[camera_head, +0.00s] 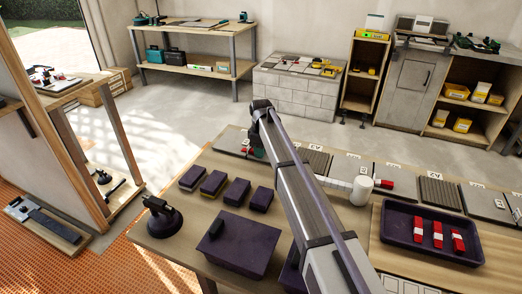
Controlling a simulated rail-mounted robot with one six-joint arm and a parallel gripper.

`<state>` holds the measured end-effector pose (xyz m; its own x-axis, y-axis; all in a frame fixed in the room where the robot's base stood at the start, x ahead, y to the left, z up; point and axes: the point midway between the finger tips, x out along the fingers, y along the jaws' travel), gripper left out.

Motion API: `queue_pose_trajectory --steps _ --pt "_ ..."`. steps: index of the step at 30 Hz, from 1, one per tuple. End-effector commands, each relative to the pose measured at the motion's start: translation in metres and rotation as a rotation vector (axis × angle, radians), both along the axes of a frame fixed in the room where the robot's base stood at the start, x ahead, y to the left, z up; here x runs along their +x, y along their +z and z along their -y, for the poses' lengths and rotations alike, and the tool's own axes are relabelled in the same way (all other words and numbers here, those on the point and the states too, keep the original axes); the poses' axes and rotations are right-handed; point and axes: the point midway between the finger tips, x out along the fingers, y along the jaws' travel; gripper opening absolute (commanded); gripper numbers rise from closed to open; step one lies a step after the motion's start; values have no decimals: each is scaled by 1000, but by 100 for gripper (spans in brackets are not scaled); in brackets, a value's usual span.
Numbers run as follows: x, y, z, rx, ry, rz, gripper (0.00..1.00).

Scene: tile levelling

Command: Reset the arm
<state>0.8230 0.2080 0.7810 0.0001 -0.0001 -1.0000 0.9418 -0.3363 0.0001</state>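My arm (300,190) rises from the bottom edge across the middle of the view, over the workbench, and its dark upper end (262,108) stands above the bench's far edge. I cannot make out my gripper's fingers; they are hidden or out of view. A white cylinder (359,191) with a pale bar on its left and a red piece on its right is just right of my arm. What it is, I cannot tell.
The workbench (186,228) holds dark blocks (237,194), a black suction cup (160,218), a purple box (236,243) and a dark tray (400,236) with three red-and-white pieces. Grey tiles (438,192) line its far side. Shelves (190,66) stand behind; floor between is clear.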

Motion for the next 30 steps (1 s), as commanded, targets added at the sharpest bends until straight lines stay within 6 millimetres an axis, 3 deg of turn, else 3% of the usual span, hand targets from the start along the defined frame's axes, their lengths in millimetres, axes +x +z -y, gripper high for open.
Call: queue_pose_trajectory --steps 9,10,16,30 --pt "0 0 0 0 0 0 0" --pt "0 0 0 0 0 0 19" --pt "0 0 0 0 0 0 0" --pt "0 0 0 0 0 0 0"
